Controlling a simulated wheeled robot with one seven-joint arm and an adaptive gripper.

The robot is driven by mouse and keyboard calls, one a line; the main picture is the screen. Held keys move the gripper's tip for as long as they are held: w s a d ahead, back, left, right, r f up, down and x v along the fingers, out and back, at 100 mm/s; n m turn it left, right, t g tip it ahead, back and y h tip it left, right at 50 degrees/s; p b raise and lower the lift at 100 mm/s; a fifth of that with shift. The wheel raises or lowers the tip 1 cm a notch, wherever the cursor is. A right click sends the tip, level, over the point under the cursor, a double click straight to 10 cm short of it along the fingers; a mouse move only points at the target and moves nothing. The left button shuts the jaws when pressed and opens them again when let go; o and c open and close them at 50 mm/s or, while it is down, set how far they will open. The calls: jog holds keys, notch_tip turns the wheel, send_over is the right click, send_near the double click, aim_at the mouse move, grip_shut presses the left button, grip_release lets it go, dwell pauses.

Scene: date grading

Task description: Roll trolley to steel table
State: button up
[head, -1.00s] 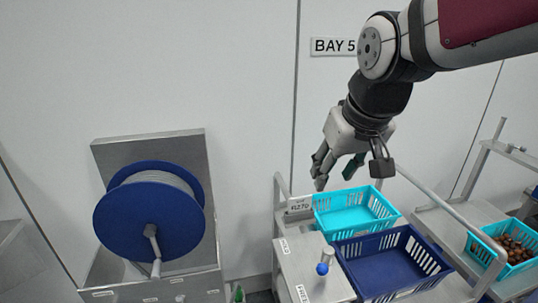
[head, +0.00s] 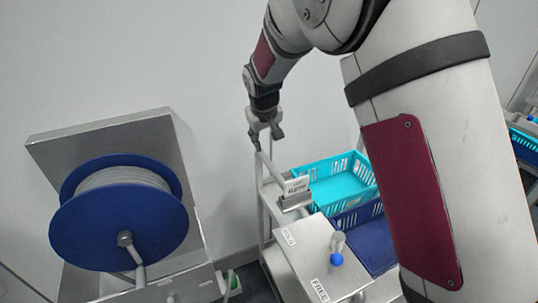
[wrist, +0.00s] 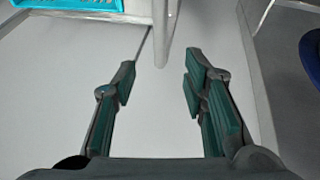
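The trolley (head: 310,247) stands right of centre in the head view, carrying a turquoise crate (head: 345,187) and a navy crate (head: 370,240) partly hidden by my arm. Its top has a lever with a blue knob (head: 337,259) beside labels reading HOLD and FREE; I cannot tell which is set. My gripper (head: 267,138) is just above the upper end of the trolley's left handle rail (head: 270,172). In the wrist view my gripper (wrist: 158,82) is open and empty, with a pale trolley bar (wrist: 165,32) ahead of the fingertips. I cannot make out a steel table.
A blue hose reel (head: 120,215) on a metal stand (head: 195,180) is left of the trolley. A small number sign (head: 297,186) stands on the trolley. A white wall is behind. Dark floor shows in the gap between stand and trolley.

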aim_at(267, 159)
jog(key=x, duration=1.3)
jog(key=shift+p, duration=0.4)
jog(key=shift+d, duration=0.1)
grip_shut()
